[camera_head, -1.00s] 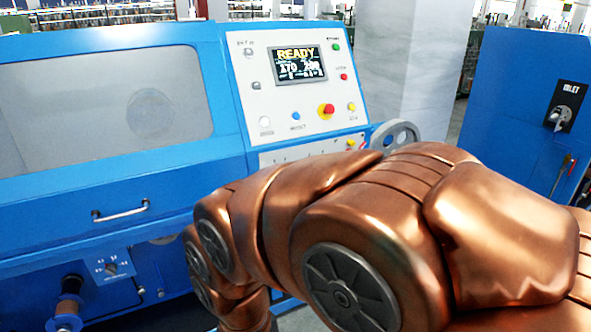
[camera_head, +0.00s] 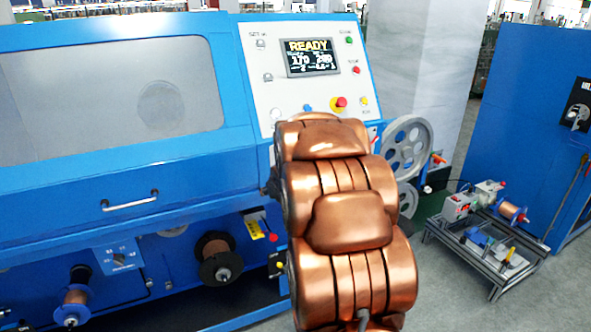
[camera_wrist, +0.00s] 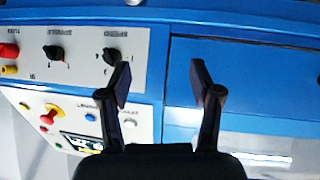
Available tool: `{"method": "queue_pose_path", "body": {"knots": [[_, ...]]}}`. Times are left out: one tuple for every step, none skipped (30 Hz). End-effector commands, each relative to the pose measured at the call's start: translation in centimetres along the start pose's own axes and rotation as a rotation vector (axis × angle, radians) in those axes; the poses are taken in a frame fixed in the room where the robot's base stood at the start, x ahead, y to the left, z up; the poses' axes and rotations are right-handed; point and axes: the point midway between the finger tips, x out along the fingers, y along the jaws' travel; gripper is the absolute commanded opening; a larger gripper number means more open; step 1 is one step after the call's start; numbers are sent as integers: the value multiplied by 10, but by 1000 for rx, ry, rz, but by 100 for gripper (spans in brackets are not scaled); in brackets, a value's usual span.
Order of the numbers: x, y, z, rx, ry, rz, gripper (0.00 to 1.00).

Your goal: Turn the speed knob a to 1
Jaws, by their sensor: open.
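In the wrist view, two black rotary knobs sit on a white panel strip: one knob (camera_wrist: 112,56) just left of my left finger, another knob (camera_wrist: 53,52) farther left. In the head view my arm hides this strip and my gripper.
The control panel's screen (camera_head: 312,57) reads READY. A red emergency button (camera_head: 340,103) sits below it. A small selector (camera_head: 119,258) is on the lower machine front. A grey handwheel (camera_head: 407,143) and a low cart (camera_head: 485,240) stand to the right, with open floor around the cart.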

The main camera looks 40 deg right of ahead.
Motion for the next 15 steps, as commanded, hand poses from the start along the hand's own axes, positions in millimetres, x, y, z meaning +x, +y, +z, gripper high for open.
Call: {"method": "queue_pose_path", "body": {"knots": [[17,15,-1,12,42,-1,64],[24,22,-4,19,72,-5,64],[34,31,-8,24,113,-13,64],[41,37,-10,30,142,-18,64],[47,44,-13,36,174,-26,64],[56,53,-14,43,210,-36,64],[62,58,-15,49,239,-46,64],[66,65,-15,57,267,-54,64],[72,73,-16,64,307,-67,64],[77,79,-16,70,335,-78,64],[80,85,-16,77,363,-89,64],[84,93,-17,84,402,-103,64],[86,98,-16,90,425,-114,64],[89,102,-14,97,449,-124,64],[91,107,-13,105,478,-139,64]]}}
